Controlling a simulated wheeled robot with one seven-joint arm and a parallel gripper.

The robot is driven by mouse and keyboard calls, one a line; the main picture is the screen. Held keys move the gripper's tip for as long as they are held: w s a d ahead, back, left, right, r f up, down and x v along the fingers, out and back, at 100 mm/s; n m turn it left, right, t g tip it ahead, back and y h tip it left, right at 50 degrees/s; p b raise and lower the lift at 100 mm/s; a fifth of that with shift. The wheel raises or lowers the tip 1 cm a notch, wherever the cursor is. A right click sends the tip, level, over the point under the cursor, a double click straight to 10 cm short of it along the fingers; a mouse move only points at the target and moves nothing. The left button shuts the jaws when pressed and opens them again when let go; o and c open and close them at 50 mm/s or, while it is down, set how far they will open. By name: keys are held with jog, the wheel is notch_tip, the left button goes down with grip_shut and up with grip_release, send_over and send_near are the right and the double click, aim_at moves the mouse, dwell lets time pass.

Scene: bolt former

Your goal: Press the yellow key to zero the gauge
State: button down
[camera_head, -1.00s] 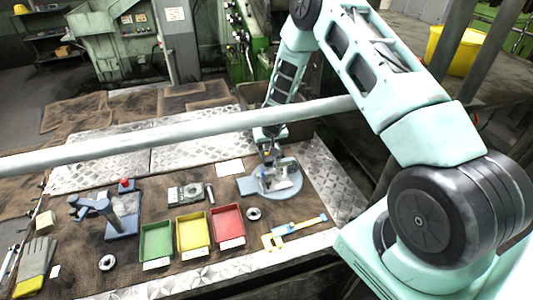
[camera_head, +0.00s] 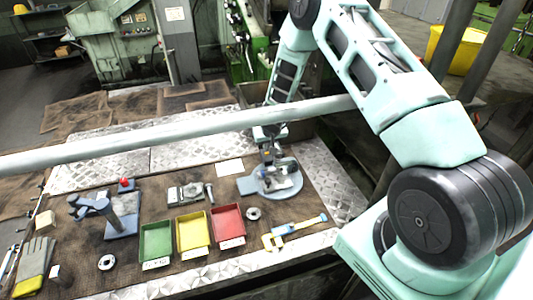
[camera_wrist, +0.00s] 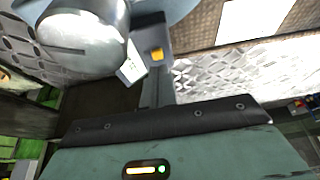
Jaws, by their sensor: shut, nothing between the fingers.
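The gauge stand (camera_head: 256,187) has a rounded blue-grey base and stands at the right of the bench. My gripper (camera_head: 267,150) is directly over it, pointing down, shut and empty. A large shiny round metal part (camera_wrist: 83,38) is just left of the key. In the head view, my gripper partly hides the gauge.
Green (camera_head: 156,240), yellow (camera_head: 193,232) and red (camera_head: 228,223) trays stand left of the gauge. A yellow-and-blue caliper (camera_head: 292,230) lies in front, with a metal ring (camera_head: 253,213) nearby. A pale rail (camera_head: 180,134) crosses the view. A white sheet (camera_head: 229,168) lies behind the trays.

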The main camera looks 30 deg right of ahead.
aim_at(269, 156)
jog(key=shift+s+a+f+b, duration=0.1)
jog(key=shift+s+f+b, duration=0.1)
jog(key=shift+f+b, duration=0.9)
jog(key=shift+s+a+f+b, duration=0.1)
jog(key=shift+s+f+b, duration=0.1)
jog(key=shift+f+b, duration=0.85)
dwell(0.8)
jog(key=shift+s+d+f+b, duration=0.15)
jog(key=shift+d+f+b, duration=0.05)
jog(key=shift+f+b, duration=0.2)
dwell(0.7)
jog(key=shift+r, duration=0.1)
jog(key=shift+w+p+v, duration=0.1)
jog(key=shift+p+v, duration=0.45)
jog(key=shift+v, duration=0.15)
jog(key=shift+w+p+v, duration=0.15)
jog(key=shift+p+v, duration=0.4)
jog(key=shift+v, duration=0.2)
jog(key=shift+r, duration=0.35)
jog(key=shift+w+a+r+p, duration=0.3)
jog(key=shift+w+r+p, duration=0.2)
jog(key=shift+w+p, duration=0.2)
jog(key=shift+w+r, duration=0.2)
jog(key=shift+r, duration=0.1)
jog(key=shift+d+r+p, duration=0.2)
jog(key=shift+r+p, duration=0.5)
jog(key=shift+r, duration=0.3)
jog(key=shift+d+r+p, duration=0.25)
jog(key=shift+r+p, duration=0.45)
jog(key=shift+r, duration=0.25)
